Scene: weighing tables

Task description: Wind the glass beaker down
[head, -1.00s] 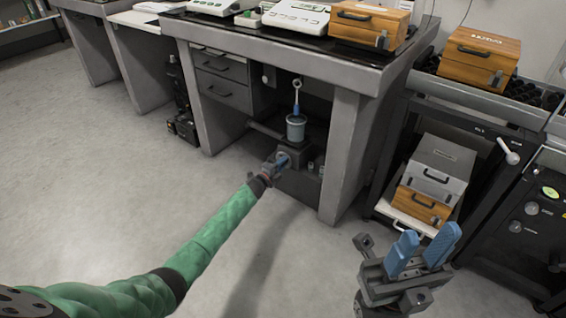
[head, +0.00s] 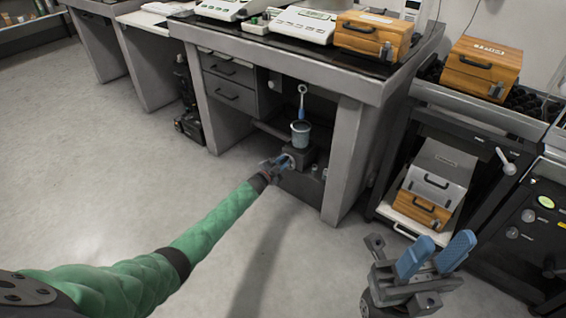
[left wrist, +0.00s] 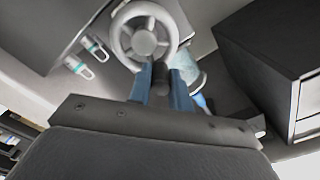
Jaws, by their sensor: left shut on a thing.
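The glass beaker (head: 301,134) stands upright under the weighing table, on a small grey block-like jack (head: 306,156). A blue rod with a ring on top (head: 302,97) rises from the beaker; whether it touches the beaker is unclear. The jack's grey handwheel (left wrist: 144,36) fills the top of the left wrist view. My left gripper (head: 279,163) is at the wheel, its blue fingers shut on the wheel's dark handle (left wrist: 160,76). A pale glassy shape right of the fingers may be the beaker. My right gripper (head: 436,256) is open and empty at lower right.
The weighing table (head: 347,150) has thick legs beside the jack. Balances (head: 303,24) and a wooden case (head: 372,35) stand on its top. A dark cart (head: 480,165) with cases stands at right. The floor (head: 120,190) in front is clear.

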